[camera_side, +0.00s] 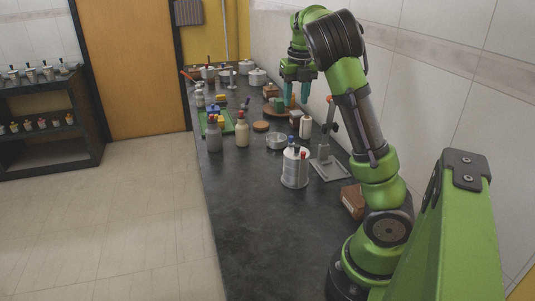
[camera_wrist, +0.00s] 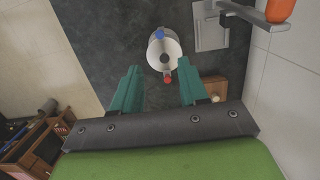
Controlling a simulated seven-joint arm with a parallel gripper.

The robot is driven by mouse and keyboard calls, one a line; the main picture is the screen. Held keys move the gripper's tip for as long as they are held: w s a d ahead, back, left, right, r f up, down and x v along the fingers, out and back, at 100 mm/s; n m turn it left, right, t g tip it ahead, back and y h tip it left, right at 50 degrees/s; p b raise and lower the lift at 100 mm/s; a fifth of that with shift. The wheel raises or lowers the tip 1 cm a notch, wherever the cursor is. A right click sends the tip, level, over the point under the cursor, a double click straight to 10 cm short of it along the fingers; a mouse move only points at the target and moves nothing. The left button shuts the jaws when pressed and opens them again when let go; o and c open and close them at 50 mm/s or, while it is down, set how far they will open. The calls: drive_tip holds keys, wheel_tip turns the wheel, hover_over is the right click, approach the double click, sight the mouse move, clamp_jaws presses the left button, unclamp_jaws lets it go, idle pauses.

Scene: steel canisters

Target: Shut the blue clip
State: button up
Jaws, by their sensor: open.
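A red clip (camera_wrist: 167,78) is on the opposite side of the canister (camera_wrist: 155,52). Whether either clip is raised or closed is too small to tell. My gripper (camera_side: 297,97) is open and empty, above the counter and farther back than the canister. In the wrist view my gripper's teal fingers (camera_wrist: 159,68) point towards the canister without touching it.
A grey stand (camera_side: 326,166) with an orange-topped post is just right of the canister. A metal pan (camera_side: 277,141) and two bottles (camera_side: 243,133) stand behind and left. A brown block (camera_side: 353,201) lies near my base. The counter's front left is clear.

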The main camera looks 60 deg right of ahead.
drive_tip(key=r, duration=0.3)
drive_tip(key=shift+s+a+r, duration=0.15)
drive_tip(key=shift+a+r, duration=0.05)
drive_tip(key=shift+r, duration=0.1)
drive_tip(key=w+a+f+n+t+y, duration=0.1)
drive_tip(key=a+f+n, duration=0.3)
drive_tip(key=a+n, duration=0.55)
drive_tip(key=a+f+n+t+y, duration=0.1)
drive_tip(key=a+f+n+y, duration=0.3)
drive_tip(key=n, duration=1.1)
drive_tip(key=s+a+r+n+t+h, duration=0.1)
drive_tip(key=s+a+n, duration=0.3)
drive_tip(key=a+n, duration=0.4)
drive_tip(key=s+a+r+n+t, duration=0.2)
drive_tip(key=s+a+n+t, duration=0.1)
drive_tip(key=a+n, duration=0.5)
drive_tip(key=s+a, duration=0.1)
drive_tip(key=a, duration=0.2)
drive_tip(key=shift+r+h, duration=0.25)
drive_tip(key=shift+h, duration=0.15)
